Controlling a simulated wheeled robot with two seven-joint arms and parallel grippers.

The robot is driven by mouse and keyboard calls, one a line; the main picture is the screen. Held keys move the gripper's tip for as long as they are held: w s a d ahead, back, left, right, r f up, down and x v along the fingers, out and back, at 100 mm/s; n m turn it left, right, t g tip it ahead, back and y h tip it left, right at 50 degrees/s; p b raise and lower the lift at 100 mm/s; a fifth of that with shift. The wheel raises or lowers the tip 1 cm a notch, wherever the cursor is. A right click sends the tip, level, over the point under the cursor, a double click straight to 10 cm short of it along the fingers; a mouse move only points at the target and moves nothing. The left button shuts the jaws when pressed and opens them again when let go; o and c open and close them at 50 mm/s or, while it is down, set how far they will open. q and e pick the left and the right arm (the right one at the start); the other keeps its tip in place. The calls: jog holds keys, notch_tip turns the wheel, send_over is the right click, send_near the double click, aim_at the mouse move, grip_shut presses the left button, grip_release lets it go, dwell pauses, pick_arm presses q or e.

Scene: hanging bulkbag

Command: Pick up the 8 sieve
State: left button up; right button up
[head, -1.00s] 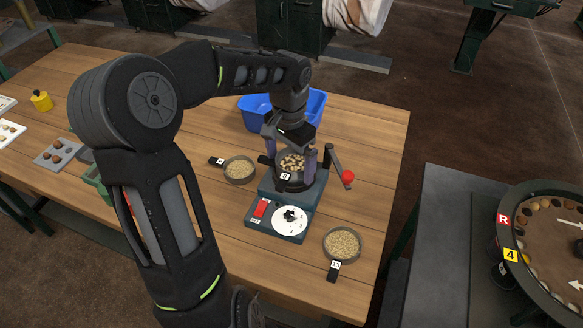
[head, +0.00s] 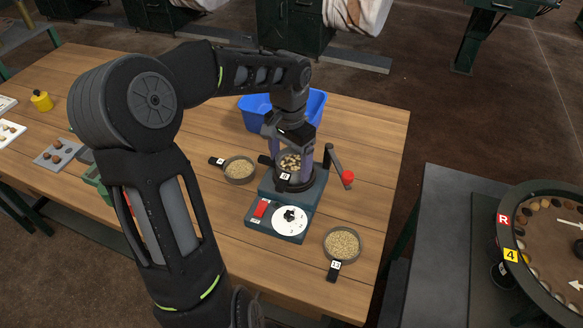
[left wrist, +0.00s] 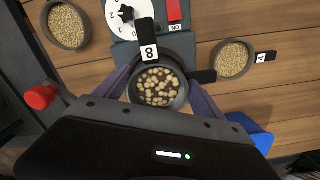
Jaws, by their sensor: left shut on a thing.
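The 8 sieve (head: 296,186) is a dark round pan with a black tag marked 8, holding pale brown nut-like pieces. It sits on the grey-blue shaker machine (head: 263,221), and its rim also shows in the left wrist view (left wrist: 158,111). My left gripper (head: 290,166) points down over the machine, its purple-grey fingers on either side of the sieve. It is shut on the sieve, which still appears to rest on the machine. The exact finger contacts are partly hidden. My right gripper is not in view.
A sieve tagged 4 (head: 240,169) stands left of the machine, and one tagged 13 (head: 342,243) stands front right. A red-knobbed lever (head: 347,177) rises close on the right. A blue bin (head: 255,113) is behind. Bare wood lies to the right.

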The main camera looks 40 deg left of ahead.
aim_at(290, 169)
pick_arm(q)
notch_tip(290, 169, up, 10)
jog(key=shift+b, duration=0.3)
dwell(0.3)
dwell(0.5)
